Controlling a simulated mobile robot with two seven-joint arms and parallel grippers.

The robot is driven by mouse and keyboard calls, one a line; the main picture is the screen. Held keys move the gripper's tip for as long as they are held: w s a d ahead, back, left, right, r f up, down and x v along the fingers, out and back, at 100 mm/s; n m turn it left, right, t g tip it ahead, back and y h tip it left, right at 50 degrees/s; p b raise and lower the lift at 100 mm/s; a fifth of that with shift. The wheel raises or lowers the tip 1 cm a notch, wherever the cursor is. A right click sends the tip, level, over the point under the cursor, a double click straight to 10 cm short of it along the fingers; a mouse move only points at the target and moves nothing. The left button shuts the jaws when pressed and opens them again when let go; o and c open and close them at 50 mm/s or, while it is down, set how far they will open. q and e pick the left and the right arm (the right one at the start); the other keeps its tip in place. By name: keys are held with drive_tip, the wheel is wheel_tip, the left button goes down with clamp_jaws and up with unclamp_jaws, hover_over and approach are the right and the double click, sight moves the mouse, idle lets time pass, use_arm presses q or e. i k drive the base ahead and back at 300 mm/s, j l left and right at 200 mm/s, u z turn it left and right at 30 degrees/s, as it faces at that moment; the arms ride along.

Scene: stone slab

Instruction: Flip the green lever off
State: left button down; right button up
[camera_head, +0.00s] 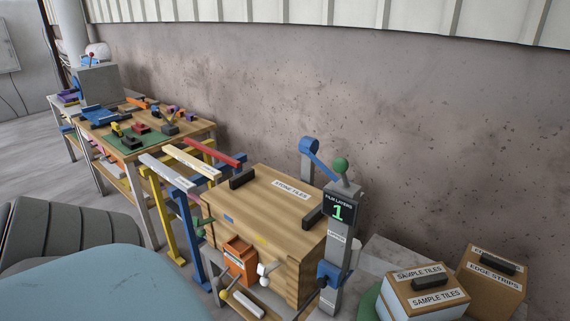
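A green ball-topped lever (341,164) stands at the top of a grey post (336,235), just above a dark display (340,207) reading "FILM LAYERS 1". Its short stem looks close to upright; I cannot tell whether this is its on or off position. A smaller green knob (198,223) shows at the left side of the wooden "STONE TILES" box (262,198). Neither of my grippers is in view.
A blue arm (316,155) rises behind the post. "SAMPLE TILES" (425,292) and "EDGE STRIPS" (493,280) boxes stand at the right. An orange bin (240,262) sits before the wooden box. A cluttered workbench (180,138) stands far left, and a stained wall (450,130) runs behind.

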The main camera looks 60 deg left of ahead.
sight(340, 165)
drive_tip(key=u, duration=1.3)
